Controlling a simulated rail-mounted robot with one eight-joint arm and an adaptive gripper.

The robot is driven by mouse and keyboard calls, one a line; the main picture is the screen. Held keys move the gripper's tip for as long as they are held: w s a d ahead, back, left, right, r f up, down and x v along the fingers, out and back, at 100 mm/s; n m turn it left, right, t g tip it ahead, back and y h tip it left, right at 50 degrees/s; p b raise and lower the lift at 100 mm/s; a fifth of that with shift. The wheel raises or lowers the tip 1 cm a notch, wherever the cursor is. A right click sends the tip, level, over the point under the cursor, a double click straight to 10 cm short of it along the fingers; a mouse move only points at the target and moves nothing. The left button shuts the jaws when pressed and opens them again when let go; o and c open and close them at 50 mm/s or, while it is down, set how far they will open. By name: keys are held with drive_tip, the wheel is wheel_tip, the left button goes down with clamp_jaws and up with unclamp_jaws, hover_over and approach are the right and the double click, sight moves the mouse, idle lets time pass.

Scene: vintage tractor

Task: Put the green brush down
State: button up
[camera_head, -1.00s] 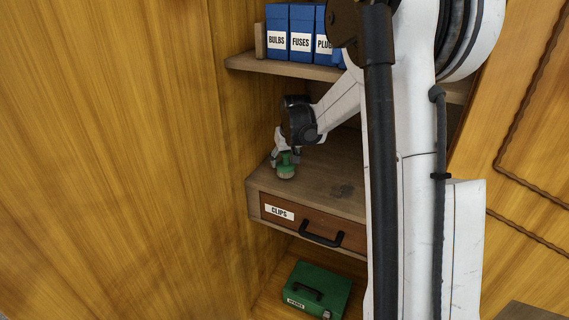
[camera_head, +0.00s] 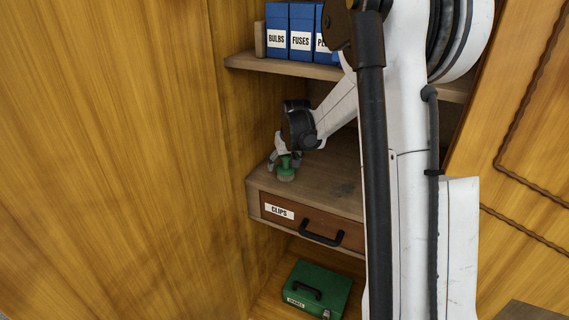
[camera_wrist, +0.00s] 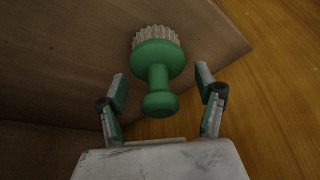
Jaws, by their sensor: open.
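The green brush (camera_head: 286,174) stands on the wooden top of the drawer unit, near its front left corner, bristles down. My gripper (camera_head: 278,163) is just behind and to the left of it, with its fingers near the handle. In the wrist view the brush (camera_wrist: 157,62) shows its round green head, pale bristles and knobbed handle. The open fingers of my gripper (camera_wrist: 160,82) lie on either side of the handle, with a gap on both sides and no visible contact.
The drawer (camera_head: 314,226) labelled CLIPS is shut below the wooden top (camera_head: 333,176). Blue boxes (camera_head: 302,32) stand on the shelf (camera_head: 287,67) above. A green case (camera_head: 317,290) lies below. A wooden wall (camera_head: 120,160) is close on the left. The top right of the brush is clear.

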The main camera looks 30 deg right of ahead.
sight(287, 156)
drive_tip(key=v, duration=0.5)
drive_tip(key=shift+s+r, duration=0.2)
drive_tip(key=shift+s, duration=0.1)
drive_tip(key=s+a, duration=0.2)
drive_tip(key=s, duration=0.9)
drive_tip(key=s+a+r+n+t, duration=0.1)
drive_tip(key=s+a+r, duration=0.2)
drive_tip(key=s+a, duration=0.6)
drive_tip(key=s+a+r+n+t, duration=0.1)
drive_tip(key=s+a+r, duration=0.3)
drive_tip(key=s+a, duration=0.5)
drive_tip(key=s, duration=0.2)
drive_tip(key=shift+s+a+r+t+y+b, duration=0.2)
drive_tip(key=shift+s+t+y+b, duration=0.1)
drive_tip(key=shift+s+y+b, duration=0.1)
drive_tip(key=shift+o, duration=0.5)
drive_tip(key=shift+w, duration=0.1)
